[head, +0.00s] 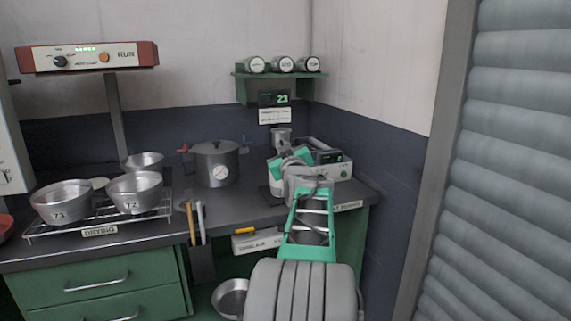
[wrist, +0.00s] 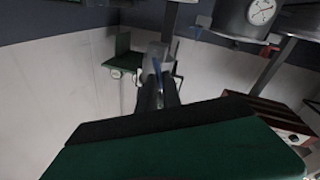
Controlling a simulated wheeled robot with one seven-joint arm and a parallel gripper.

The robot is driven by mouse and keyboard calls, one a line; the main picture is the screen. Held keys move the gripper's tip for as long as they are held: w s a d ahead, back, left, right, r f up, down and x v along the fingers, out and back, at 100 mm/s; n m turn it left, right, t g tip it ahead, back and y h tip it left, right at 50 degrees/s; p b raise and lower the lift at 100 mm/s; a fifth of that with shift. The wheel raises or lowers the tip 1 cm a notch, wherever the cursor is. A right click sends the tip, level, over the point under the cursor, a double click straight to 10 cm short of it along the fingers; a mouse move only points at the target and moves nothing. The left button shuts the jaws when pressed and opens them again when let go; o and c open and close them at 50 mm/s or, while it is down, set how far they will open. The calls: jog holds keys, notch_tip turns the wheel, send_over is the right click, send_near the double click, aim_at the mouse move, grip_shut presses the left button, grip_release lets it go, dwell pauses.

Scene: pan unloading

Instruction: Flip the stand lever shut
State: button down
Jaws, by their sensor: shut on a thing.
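My arm reaches over the counter to the back right corner in the head view. My gripper (head: 288,157) is there, in front of a white and green bench unit (head: 338,168). A small metal cup (head: 281,133) shows just behind it. In the wrist view, my gripper's dark fingers (wrist: 158,92) are close together on a thin part with a blue strip (wrist: 156,68), which I take as the stand lever. The fingers hide most of it, and its angle cannot be told. The stand itself is not clearly visible.
A pressure pot (head: 216,165) stands left of my gripper. Numbered pans (head: 135,192) sit on a drying rack (head: 150,214) further left. A green wall shelf (head: 280,76) with round jars hangs above. The right wall is close. Some dark counter (head: 235,204) is clear.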

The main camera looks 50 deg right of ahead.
jog(key=shift+w+a+f+n+b, duration=0.1)
jog(key=shift+a+f+n+b, duration=0.1)
jog(key=shift+n+b, duration=0.75)
jog(key=shift+r, duration=0.1)
jog(key=c, duration=1.5)
grip_release()
jog(key=v, duration=0.7)
jog(key=shift+s+a+b, duration=0.15)
jog(key=shift+s+b, duration=0.25)
